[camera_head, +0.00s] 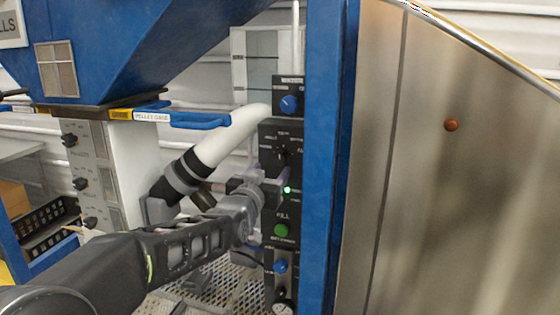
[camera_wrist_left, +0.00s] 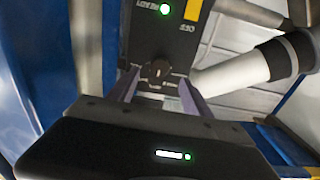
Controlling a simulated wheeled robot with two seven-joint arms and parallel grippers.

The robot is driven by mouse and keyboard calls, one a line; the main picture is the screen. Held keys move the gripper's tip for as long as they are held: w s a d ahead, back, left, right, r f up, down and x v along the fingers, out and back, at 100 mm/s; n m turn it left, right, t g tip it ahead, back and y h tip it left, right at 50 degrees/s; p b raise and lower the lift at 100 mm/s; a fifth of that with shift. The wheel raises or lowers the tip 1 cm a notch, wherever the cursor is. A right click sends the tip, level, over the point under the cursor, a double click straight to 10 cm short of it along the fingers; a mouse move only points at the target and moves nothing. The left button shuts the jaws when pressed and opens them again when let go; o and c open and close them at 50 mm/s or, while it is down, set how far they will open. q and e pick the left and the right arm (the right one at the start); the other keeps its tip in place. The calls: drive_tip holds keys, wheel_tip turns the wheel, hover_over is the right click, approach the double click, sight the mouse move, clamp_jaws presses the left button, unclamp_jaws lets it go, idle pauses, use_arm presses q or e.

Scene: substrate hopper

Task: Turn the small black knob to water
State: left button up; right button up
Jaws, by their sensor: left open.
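The small black knob (camera_head: 282,152) sits on the dark control panel (camera_head: 268,134), above a lit green lamp (camera_head: 287,189). My left gripper (camera_head: 268,186) is at the panel, just below the knob in the head view. In the left wrist view the black knob (camera_wrist_left: 156,72) shows between the two spread fingers of my left gripper (camera_wrist_left: 158,82), which is open. A gap shows on each side of the knob, and I cannot tell how deep the fingers reach around it. The label marks are too small to read. My right gripper is not in view.
A blue knob (camera_head: 289,103) is above and a green button (camera_head: 281,230) below on the same column. A blue post (camera_head: 325,160) and a large metal drum (camera_head: 460,190) stand right. A white pipe (camera_head: 230,138) and blue hopper (camera_head: 150,45) are left.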

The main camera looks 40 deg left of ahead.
sight(280, 161)
use_arm(q)
drive_tip(key=p+x, duration=0.2)
drive_tip(key=x, duration=0.5)
drive_tip(key=shift+p, duration=0.4)
drive_tip(key=shift+w+a, duration=0.2)
drive_tip(key=shift+w, duration=0.25)
clamp_jaws()
